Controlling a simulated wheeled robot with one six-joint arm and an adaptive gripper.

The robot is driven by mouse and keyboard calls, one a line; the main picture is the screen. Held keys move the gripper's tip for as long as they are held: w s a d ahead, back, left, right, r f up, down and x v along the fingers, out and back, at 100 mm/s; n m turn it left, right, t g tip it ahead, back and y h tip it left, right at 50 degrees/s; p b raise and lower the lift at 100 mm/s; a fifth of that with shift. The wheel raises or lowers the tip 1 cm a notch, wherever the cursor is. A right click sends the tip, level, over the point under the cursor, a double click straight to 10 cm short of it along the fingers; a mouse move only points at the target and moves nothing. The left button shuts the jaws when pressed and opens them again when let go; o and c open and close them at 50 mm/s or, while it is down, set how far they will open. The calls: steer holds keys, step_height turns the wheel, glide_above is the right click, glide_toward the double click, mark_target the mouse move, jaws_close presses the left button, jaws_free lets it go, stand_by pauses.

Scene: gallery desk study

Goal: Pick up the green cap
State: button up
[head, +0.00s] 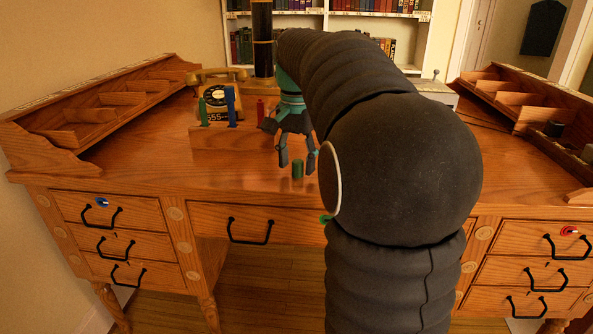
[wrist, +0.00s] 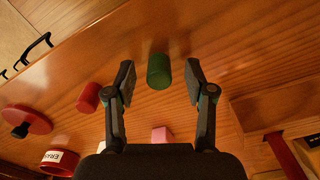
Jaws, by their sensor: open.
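The green cap (head: 297,170) is a small green cylinder standing on the desk top near its front edge. In the wrist view the green cap (wrist: 159,71) appears in the gap between the fingertips, with visible space on both sides. My gripper (head: 297,161) points down at the cap, its fingers spread and empty. The fingers also show in the wrist view (wrist: 160,82). I cannot tell exactly how far the fingertips are above the desk. The cap is not held.
The wrist view shows a red cylinder (wrist: 88,97), a red knobbed disc (wrist: 27,119), a round red eraser (wrist: 60,161) and a pink block (wrist: 162,135). Pigeonhole shelves (head: 110,105) line the sides.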

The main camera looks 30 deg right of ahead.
steer(key=shift+f, duration=0.4)
steer(key=c, duration=0.8)
steer(key=shift+r, duration=0.1)
steer(key=shift+c, duration=0.2)
